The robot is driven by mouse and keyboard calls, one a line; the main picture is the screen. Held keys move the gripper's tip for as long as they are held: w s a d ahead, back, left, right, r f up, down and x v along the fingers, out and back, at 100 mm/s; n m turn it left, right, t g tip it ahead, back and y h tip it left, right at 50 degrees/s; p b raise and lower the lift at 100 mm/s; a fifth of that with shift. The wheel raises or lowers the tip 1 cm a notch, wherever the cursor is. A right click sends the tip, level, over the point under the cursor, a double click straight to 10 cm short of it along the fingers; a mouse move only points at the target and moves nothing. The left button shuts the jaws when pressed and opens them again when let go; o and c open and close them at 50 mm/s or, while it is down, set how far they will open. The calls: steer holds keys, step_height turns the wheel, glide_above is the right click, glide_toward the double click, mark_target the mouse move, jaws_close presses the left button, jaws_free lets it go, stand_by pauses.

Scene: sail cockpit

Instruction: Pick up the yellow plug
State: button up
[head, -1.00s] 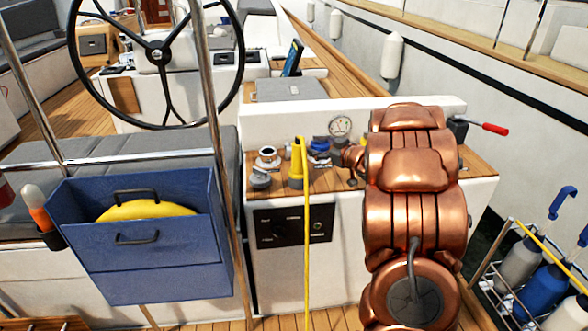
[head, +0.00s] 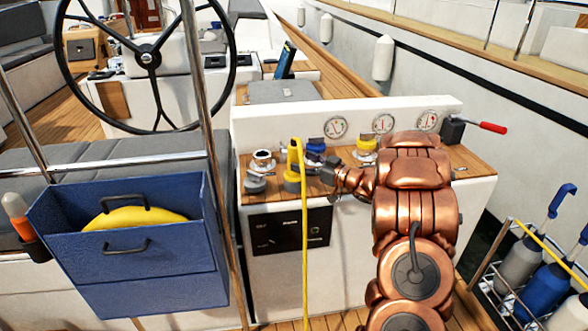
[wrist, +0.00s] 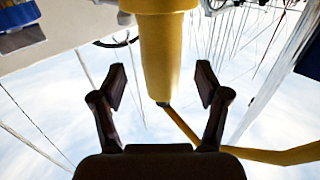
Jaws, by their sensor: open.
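The yellow plug (head: 292,178) stands upright on the wooden top of the white console, with a yellow cable (head: 305,240) running from its top and down the console's front. My gripper (head: 318,172) is just right of the plug in the head view, at about its height. In the wrist view the yellow plug (wrist: 167,50) hangs between the two dark fingers of my gripper (wrist: 162,84), which are spread with a gap on each side. The plug's lower end is partly cut off at the picture edge.
A silver-and-white fitting (head: 263,160), a blue fitting (head: 315,148) and a yellow fitting (head: 366,146) stand near the plug. Gauges (head: 383,123) line the panel behind. A blue box (head: 150,255) and a steel post (head: 210,130) are to the left; a red-handled lever (head: 492,127) is right.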

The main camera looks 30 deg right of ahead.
mark_target(300, 160)
steer(key=shift+x, duration=1.8)
jaws_close()
